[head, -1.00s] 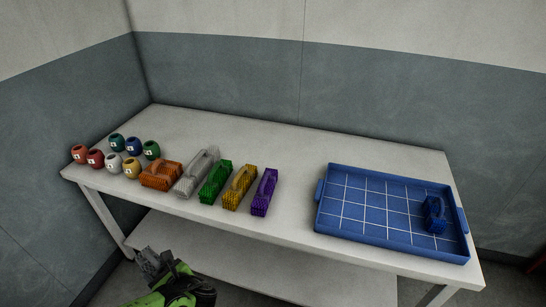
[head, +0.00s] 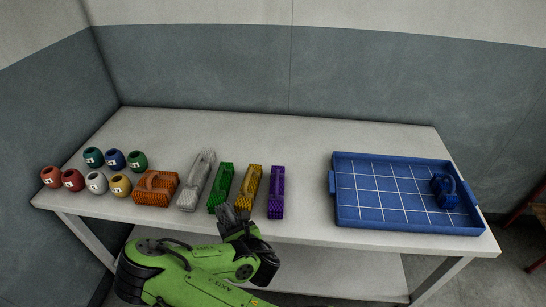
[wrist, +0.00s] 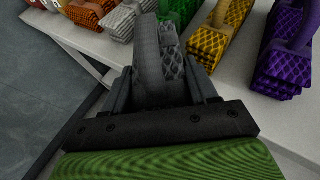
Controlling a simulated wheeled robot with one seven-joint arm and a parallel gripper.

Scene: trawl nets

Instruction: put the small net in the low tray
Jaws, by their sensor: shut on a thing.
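My gripper (head: 237,221) is shut on a small grey net (wrist: 160,58), which sits between the fingers in the wrist view and stands up past them. In the head view the held net shows only as a small grey piece at the gripper, in front of the green and yellow nets and at the table's front edge. The low tray (head: 349,217) is blue with a white grid on its floor. It lies on the right part of the table, well to the right of my gripper. A dark blue net (head: 445,192) sits inside it at the right.
A row of nets stands on the table (head: 300,135): orange (head: 155,189), long grey (head: 196,180), green (head: 221,187), yellow (head: 249,190) and purple (head: 276,193). Several numbered round floats (head: 96,183) stand at the left. Most of the tray's floor is clear.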

